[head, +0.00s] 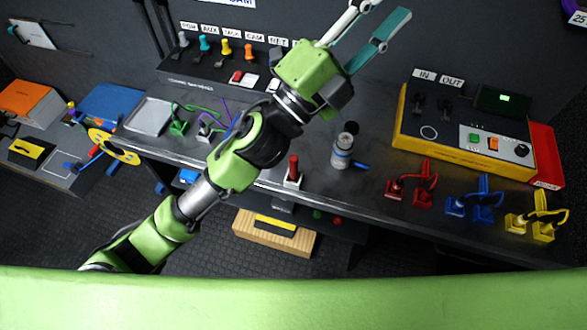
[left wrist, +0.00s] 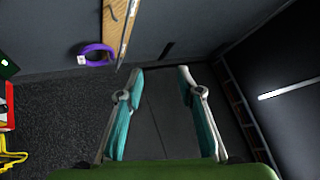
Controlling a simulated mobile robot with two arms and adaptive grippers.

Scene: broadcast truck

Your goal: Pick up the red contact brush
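A red upright handle (head: 293,168), which looks like the red contact brush, stands in a small pale holder near the front edge of the dark bench in the head view. Its lower end is hidden in the holder. My left gripper (head: 388,14) is raised well above the bench, up and to the right of the red handle, with its fingers pointing away from it. In the left wrist view the left gripper (left wrist: 160,72) is open, with nothing between its teal fingers. The red handle does not show there. My right gripper is in neither view.
A grey cylindrical canister (head: 342,152) stands just right of the red handle. Red (head: 411,185), blue (head: 474,197) and yellow (head: 537,215) cable connectors line the right front. A yellow-edged control box (head: 465,150) sits behind them. A grey tray (head: 149,116) lies left.

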